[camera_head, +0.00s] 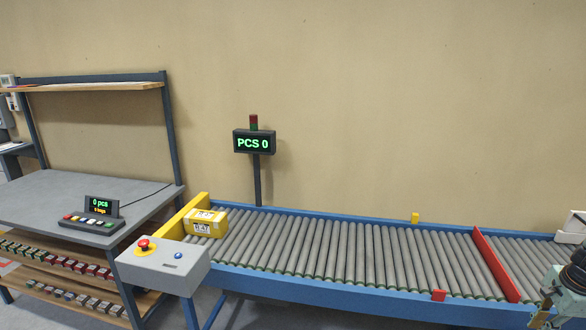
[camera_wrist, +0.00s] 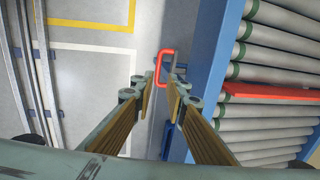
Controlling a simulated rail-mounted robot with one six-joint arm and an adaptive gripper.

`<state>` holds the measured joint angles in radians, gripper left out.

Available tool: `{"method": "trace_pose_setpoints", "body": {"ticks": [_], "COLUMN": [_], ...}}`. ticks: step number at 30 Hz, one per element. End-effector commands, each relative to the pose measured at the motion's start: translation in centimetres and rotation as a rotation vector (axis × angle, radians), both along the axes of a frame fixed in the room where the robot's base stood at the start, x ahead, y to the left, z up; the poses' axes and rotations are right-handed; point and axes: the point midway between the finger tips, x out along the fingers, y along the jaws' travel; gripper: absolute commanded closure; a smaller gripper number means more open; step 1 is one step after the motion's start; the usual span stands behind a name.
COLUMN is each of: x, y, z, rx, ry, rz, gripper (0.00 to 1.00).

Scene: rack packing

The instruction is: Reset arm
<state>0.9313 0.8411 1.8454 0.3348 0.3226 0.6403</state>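My gripper (camera_wrist: 171,88) shows in the wrist view with its two fingers spread a little apart and nothing between them. Below it are the grey floor and the blue side frame of the roller conveyor (camera_wrist: 216,62). A red handle-shaped loop (camera_wrist: 160,66) shows just beyond the fingertips; I cannot tell whether they touch it. In the head view part of my arm is at the lower right edge, beside the conveyor, and the fingertips are not clear there.
A yellow box (camera_head: 206,224) sits at the conveyor's left end by a yellow stop (camera_head: 183,212). A red bar (camera_head: 496,264) crosses the rollers at the right. A control box (camera_head: 165,264) and a workbench (camera_head: 60,193) stand at the left. The middle rollers are clear.

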Motion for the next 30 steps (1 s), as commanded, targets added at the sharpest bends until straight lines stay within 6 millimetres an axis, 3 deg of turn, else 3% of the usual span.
{"method": "trace_pose_setpoints", "body": {"ticks": [5, 11, 30], "x": [1.0, 2.7, 6.6], "y": [1.2, 4.0, 15.7], "z": [2.0, 5.7, 18.4], "rx": [-0.007, -0.019, -0.068], "ry": [-0.004, -0.008, -0.024], "rz": [0.037, 0.114, 0.401], "gripper": [0.87, 0.87, 0.87]}}
